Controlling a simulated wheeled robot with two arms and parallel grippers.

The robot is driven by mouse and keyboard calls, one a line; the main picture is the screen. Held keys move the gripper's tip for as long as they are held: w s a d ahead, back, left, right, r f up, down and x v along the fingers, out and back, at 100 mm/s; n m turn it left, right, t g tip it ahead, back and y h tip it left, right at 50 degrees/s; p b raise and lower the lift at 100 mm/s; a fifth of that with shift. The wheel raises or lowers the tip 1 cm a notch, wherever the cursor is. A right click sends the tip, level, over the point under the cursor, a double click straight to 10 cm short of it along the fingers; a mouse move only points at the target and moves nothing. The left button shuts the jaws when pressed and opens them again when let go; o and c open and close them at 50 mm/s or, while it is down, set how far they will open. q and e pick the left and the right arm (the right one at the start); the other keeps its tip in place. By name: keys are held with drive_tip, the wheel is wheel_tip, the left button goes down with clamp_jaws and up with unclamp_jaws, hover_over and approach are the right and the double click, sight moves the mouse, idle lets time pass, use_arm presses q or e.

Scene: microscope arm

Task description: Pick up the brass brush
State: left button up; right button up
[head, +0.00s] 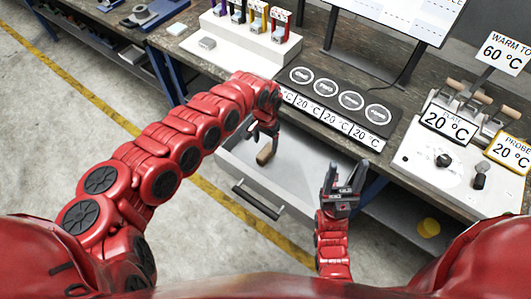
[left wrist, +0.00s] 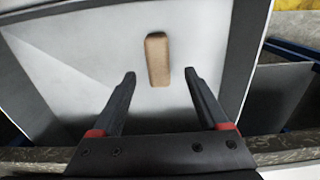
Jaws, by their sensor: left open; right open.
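A brown, block-shaped piece, which looks like the brass brush (head: 265,154), lies in the open drawer (head: 308,182). It also shows in the left wrist view (left wrist: 157,60), upright in the picture against the pale drawer floor; no bristles can be made out. My left gripper (head: 264,134) is over the drawer, just behind the brush in the head view. In the left wrist view its open fingers (left wrist: 160,88) are apart and empty, with the brush beyond and between their tips. My right gripper (head: 346,172) is open and empty, in front of the drawer's right side.
The drawer handle (head: 258,200) faces the floor. On the bench above are a black plate with several round pads (head: 338,95), a white rack (head: 240,42) with coloured items, and a white device (head: 450,160) with 20 °C signs. A yellow round thing (head: 428,228) sits lower right.

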sight(265, 151)
use_arm(q)
drive_tip(key=shift+f, duration=0.3)
drive_tip(key=f, duration=0.1)
drive_tip(key=f+p, duration=0.1)
drive_tip(key=f, duration=0.1)
drive_tip(key=shift+s+d+f, duration=0.1)
drive_tip(key=shift+s+f, duration=0.15)
drive_tip(key=shift+f, duration=0.05)
drive_tip(key=shift+f+p, duration=0.3)
drive_tip(key=shift+f, duration=0.25)
clamp_jaws()
